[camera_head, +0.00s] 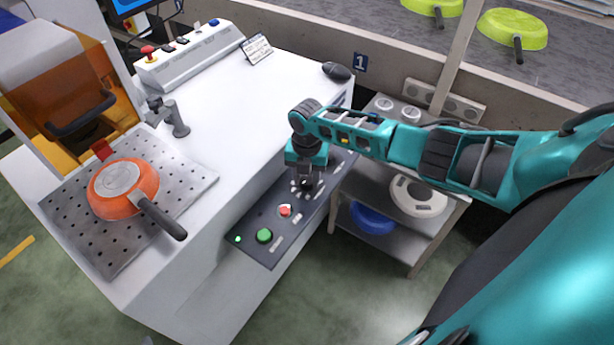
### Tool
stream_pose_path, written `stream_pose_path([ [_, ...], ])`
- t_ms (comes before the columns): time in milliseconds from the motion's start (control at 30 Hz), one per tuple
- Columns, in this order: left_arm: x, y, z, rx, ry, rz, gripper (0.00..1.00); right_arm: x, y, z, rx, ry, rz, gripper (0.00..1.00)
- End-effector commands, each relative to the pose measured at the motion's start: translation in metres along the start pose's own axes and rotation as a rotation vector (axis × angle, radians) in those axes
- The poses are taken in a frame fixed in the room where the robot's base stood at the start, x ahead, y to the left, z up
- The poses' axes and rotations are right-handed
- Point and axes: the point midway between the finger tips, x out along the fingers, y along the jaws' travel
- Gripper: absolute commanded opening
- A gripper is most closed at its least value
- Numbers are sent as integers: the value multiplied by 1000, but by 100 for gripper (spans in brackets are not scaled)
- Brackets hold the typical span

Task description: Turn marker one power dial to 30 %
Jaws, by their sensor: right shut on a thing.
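The dark control panel (258,229) lies along the front edge of the white workbench (215,107). It carries a green button (264,235), a red button (285,211) and a small green lamp (238,239). My right gripper (304,187) points down at the panel beyond the red button. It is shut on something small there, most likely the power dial. The gripper hides most of that part, so the dial's setting cannot be read. My left gripper is not in view.
An orange pan (126,187) lies upside down on a perforated plate (70,229) at left. A control box (188,56) and a black mouse (337,71) stand at the back. A shelf cart (414,242) with a blue bowl (371,218) is right of the bench. Green pans (513,29) lie on the conveyor.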

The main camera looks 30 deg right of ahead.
Motion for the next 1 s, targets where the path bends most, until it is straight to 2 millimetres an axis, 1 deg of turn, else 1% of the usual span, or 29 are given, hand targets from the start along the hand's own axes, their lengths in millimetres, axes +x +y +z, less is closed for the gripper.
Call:
stream_pose_path([
  [100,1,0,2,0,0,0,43,1,0,0,-64,1,-1,8],
  [300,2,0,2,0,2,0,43,0,0,-1,-134,2,0,8],
  [867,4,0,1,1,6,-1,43,0,0,-1,-164,2,0,8],
  [900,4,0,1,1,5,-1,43,0,0,-1,-163,2,0,40],
  [1000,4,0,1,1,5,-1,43,0,0,-1,-163,2,0,50],
])
